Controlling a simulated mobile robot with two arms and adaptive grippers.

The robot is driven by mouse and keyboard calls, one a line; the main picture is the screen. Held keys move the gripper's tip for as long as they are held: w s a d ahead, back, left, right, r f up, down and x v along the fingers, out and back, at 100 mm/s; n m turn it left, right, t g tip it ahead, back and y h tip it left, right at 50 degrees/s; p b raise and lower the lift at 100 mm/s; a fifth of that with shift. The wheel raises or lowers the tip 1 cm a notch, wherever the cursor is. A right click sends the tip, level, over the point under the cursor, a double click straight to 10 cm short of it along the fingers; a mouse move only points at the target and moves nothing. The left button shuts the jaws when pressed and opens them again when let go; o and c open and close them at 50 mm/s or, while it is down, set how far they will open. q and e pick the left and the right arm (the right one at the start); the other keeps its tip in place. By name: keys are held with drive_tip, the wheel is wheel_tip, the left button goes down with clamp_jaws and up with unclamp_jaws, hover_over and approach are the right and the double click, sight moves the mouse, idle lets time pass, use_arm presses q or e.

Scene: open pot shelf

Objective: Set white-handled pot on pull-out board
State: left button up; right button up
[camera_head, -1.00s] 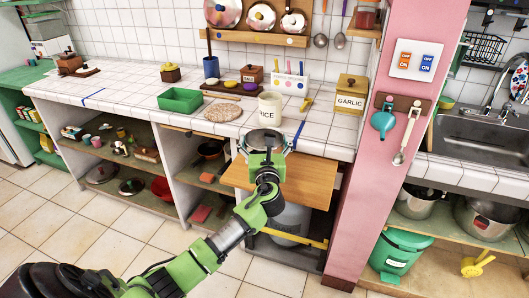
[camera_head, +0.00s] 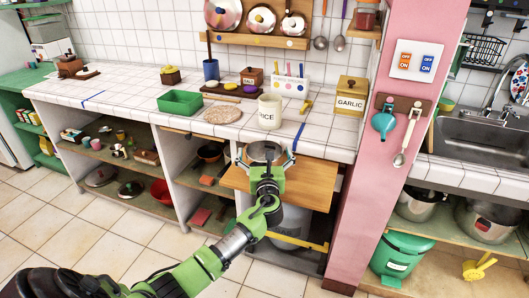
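A round metal pot (camera_head: 263,151) shows in the head view over the back part of the wooden pull-out board (camera_head: 312,180). My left gripper (camera_head: 266,161) has its fingers on both sides of the pot and is shut on it. The gripper and wrist hide the pot's lower front, so I cannot tell whether its base touches the board. No white handle can be made out. My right gripper is not in view.
The tiled counter edge lies just behind the pot, with a rice canister (camera_head: 269,112) standing on it. A pink pillar (camera_head: 375,160) rises right of the board. Shelves with another pot (camera_head: 210,153) are at the left. The board's right part is clear.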

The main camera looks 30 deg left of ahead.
use_arm(q)
drive_tip(key=shift+r, duration=0.25)
drive_tip(key=shift+s+d+f, duration=0.1)
drive_tip(key=shift+s+d, duration=0.1)
drive_tip(key=shift+s, duration=0.05)
drive_tip(key=v, duration=1.1)
drive_tip(key=shift+s, duration=0.2)
drive_tip(key=shift+d, duration=0.1)
